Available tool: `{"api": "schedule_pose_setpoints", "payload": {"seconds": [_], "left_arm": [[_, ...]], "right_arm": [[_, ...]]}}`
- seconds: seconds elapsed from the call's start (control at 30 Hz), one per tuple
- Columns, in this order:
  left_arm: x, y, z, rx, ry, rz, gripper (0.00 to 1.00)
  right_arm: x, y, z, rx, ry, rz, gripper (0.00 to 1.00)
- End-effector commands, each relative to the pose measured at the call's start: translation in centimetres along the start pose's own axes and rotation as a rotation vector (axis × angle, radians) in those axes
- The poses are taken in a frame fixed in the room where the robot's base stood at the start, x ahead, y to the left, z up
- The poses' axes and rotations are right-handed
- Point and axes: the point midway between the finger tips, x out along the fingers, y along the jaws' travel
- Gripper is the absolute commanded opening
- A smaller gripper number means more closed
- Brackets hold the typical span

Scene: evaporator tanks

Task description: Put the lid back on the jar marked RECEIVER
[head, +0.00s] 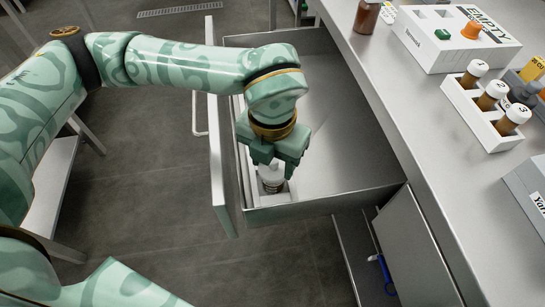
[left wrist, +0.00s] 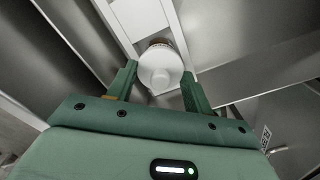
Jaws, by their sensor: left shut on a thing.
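My left gripper (head: 276,160) points down into the near corner of the open drawer (head: 340,150). It is shut on a white round lid (left wrist: 160,68), which shows between the two fingers in the left wrist view. A small jar (head: 271,180) with a pale top is under the fingers in the head view, in a white holder (head: 252,188). A brownish rim shows just behind the lid in the left wrist view. I cannot tell whether the lid rests fully on the jar. No RECEIVER marking is readable. My right gripper is not in view.
The drawer's front panel (head: 217,165) and steel walls stand close around my gripper; most of its floor is bare. On the counter are a white rack (head: 478,117) of brown vials, a box marked EMPTY (head: 432,50) and a brown bottle (head: 367,17).

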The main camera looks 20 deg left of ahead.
Motion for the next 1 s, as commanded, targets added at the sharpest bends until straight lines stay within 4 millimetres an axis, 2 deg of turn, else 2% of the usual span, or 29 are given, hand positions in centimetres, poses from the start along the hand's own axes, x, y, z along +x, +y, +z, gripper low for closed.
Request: {"api": "schedule_pose_setpoints", "payload": {"seconds": [0.2, 0.23, 0.3, 0.5, 0.57, 0.6, 1.0], "left_arm": [[0.02, -0.01, 0.00, 0.000, 0.000, 0.000, 0.30], [0.02, -0.01, 0.00, 0.000, 0.000, 0.000, 0.59], [0.01, -0.01, 0.00, 0.000, 0.000, 0.000, 0.76], [0.01, -0.01, 0.01, 0.000, 0.000, 0.000, 0.76], [0.01, -0.01, 0.01, 0.000, 0.000, 0.000, 0.93], [0.01, -0.01, 0.01, 0.000, 0.000, 0.000, 0.98], [-0.57, 0.00, 0.01, 0.000, -0.002, 0.000, 0.98]], "right_arm": [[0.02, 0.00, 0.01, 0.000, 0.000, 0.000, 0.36], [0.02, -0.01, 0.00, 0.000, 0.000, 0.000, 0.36], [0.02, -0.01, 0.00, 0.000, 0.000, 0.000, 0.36], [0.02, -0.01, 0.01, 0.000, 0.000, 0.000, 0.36], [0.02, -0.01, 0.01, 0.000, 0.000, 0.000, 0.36], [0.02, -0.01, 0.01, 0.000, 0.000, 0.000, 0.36], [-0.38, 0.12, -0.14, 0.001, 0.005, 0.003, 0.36]]}}
